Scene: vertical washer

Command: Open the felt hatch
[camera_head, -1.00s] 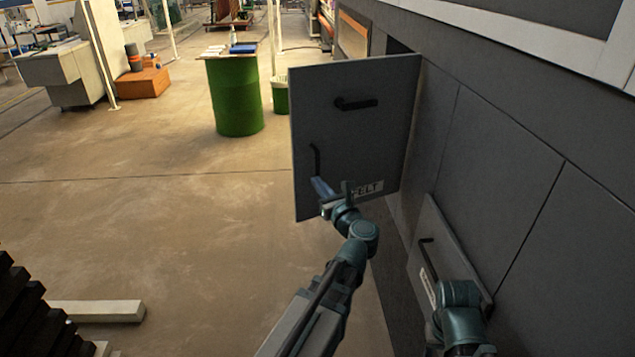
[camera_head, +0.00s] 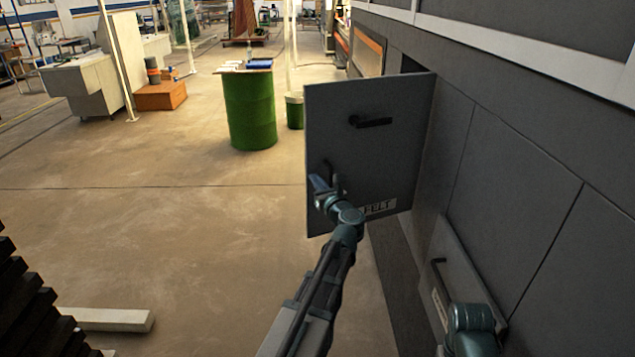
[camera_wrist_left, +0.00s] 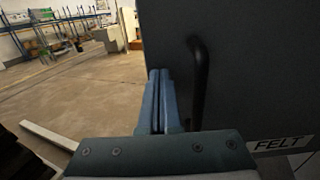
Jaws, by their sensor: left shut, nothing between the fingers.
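The felt hatch (camera_head: 400,150) is a dark grey panel with a FELT label, swung out from the grey wall at a wide angle. Its face has a black upper handle (camera_head: 370,121) and a lower black handle, which shows in the left wrist view (camera_wrist_left: 199,85). My left gripper (camera_head: 321,184) is at the hatch's lower left, close to the lower handle and partly covering it. In the left wrist view its blue fingers (camera_wrist_left: 160,100) are shut and empty, just left of the handle. I cannot tell whether they touch the panel. My right gripper's fingers are not visible.
A second, smaller hatch (camera_head: 455,265) with a black handle stands ajar at lower right, beside my right arm. A green barrel (camera_head: 250,110) stands behind the felt hatch. Dark stacked pieces (camera_head: 30,310) and a pale beam (camera_head: 105,319) lie at lower left. The floor left of the hatch is clear.

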